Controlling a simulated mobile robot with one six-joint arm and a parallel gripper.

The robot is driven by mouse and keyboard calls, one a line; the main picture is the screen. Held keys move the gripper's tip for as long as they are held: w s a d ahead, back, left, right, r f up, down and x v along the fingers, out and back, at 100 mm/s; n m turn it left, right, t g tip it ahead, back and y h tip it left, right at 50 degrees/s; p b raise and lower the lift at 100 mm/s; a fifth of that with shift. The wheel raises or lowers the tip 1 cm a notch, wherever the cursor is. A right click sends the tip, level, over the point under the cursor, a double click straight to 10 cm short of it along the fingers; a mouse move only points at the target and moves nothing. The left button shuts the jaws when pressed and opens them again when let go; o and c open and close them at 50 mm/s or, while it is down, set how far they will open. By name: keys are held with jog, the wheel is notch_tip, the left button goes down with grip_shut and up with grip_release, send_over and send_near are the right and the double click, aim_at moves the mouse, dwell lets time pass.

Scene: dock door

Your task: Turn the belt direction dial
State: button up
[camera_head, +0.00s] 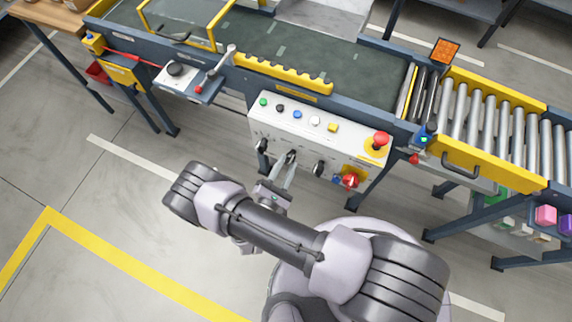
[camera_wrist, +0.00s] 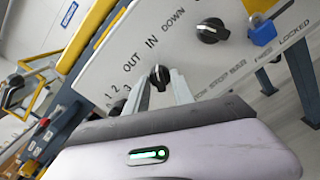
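The dial (camera_wrist: 160,76) marked OUT and IN sits on the lower part of the white control panel (camera_head: 318,129). In the head view this dial (camera_head: 291,156) is second from the left in the lower row. My gripper (camera_wrist: 161,74) has one finger on each side of it, with the fingertips close to the knob. The fingers look spread, and I cannot tell whether either touches the knob. My gripper also shows in the head view (camera_head: 287,165), reaching up to the panel's lower edge. The knob's exact pointing is too small to tell.
A dial (camera_wrist: 211,30) beside the word DOWN is to the right, near a blue padlock (camera_wrist: 263,32). Another dial (camera_head: 262,146) is left. A red mushroom button (camera_head: 380,139) and red knob (camera_head: 350,181) are at the panel's right. The conveyor belt (camera_head: 310,58) runs behind.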

jog(key=shift+o, duration=0.3)
jog(key=p+v, duration=0.2)
jog(key=v, duration=1.5)
jog(key=shift+s+p, duration=0.25)
jog(key=shift+p, duration=0.15)
jog(key=shift+a, duration=0.15)
jog(key=w+d+r+m+g+h, duration=0.2)
jog(key=w+r+m+g, duration=0.2)
jog(key=r+m+g, duration=0.5)
jog(key=w+d+r+m+g+h, duration=0.1)
jog(key=w+r+m+g+h, duration=0.15)
jog(key=r+m+g, duration=0.65)
jog(key=d+r+m+t+y, duration=0.2)
jog(key=d+r+m+y, duration=0.2)
jog(key=r, duration=0.5)
jog(key=s+d+r+m+t+y, duration=0.1)
jog(key=d+r+m+y, duration=0.3)
jog(key=r, duration=0.5)
jog(key=s+d+r+m+t+y, duration=0.1)
jog(key=d+r+m+t+y, duration=0.2)
jog(key=r, duration=0.6)
jog(key=d+t+y, duration=0.1)
jog(key=d+y, duration=0.1)
jog(key=d, duration=0.1)
jog(key=shift+d+m, duration=0.35)
jog(key=shift+m, duration=0.05)
